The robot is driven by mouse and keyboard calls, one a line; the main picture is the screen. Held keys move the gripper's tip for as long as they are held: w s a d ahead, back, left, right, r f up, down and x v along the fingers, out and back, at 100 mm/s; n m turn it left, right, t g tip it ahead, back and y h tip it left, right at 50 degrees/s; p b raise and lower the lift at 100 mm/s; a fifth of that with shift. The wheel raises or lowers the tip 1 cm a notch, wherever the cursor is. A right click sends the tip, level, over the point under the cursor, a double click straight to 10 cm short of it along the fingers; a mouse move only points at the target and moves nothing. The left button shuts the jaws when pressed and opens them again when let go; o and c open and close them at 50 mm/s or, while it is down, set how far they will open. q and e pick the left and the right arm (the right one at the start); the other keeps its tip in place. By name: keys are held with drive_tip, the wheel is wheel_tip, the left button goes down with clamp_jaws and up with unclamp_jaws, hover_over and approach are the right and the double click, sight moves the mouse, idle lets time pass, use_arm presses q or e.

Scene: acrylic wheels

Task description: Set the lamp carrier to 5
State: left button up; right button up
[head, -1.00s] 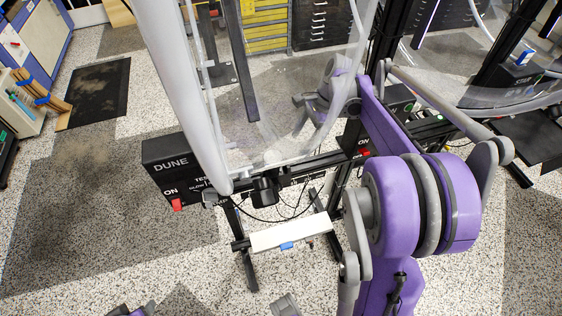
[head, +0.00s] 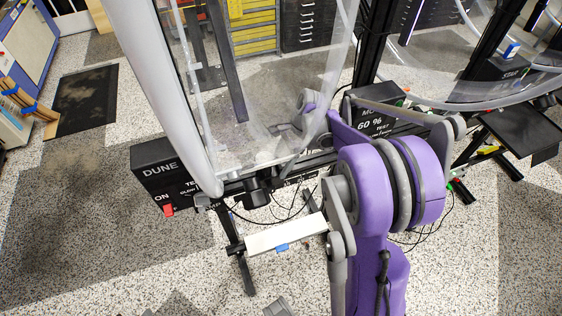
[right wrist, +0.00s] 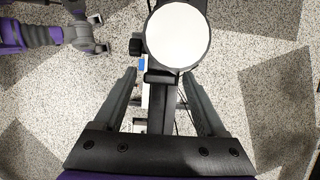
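A black block (head: 257,191), which may be the lamp carrier, sits on a dark rail below the clear acrylic wheel. In the right wrist view a round white disc in a black housing (right wrist: 178,36) has a black knob at its left and a dark bar below it. My right gripper (right wrist: 165,82) is open, its fingers on either side of that bar, with gaps visible. In the head view its fingers are hard to make out behind the acrylic. My left gripper (right wrist: 97,33) appears open and empty at the upper left of the right wrist view. No scale number is readable.
A white bar (head: 270,237) with a blue tab juts out in front of the rail. A black DUNE box (head: 157,163) with a red switch is at left; another labelled box (head: 376,118) is at right. Loose cables hang below.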

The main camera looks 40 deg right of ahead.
clamp_jaws()
idle(1.2)
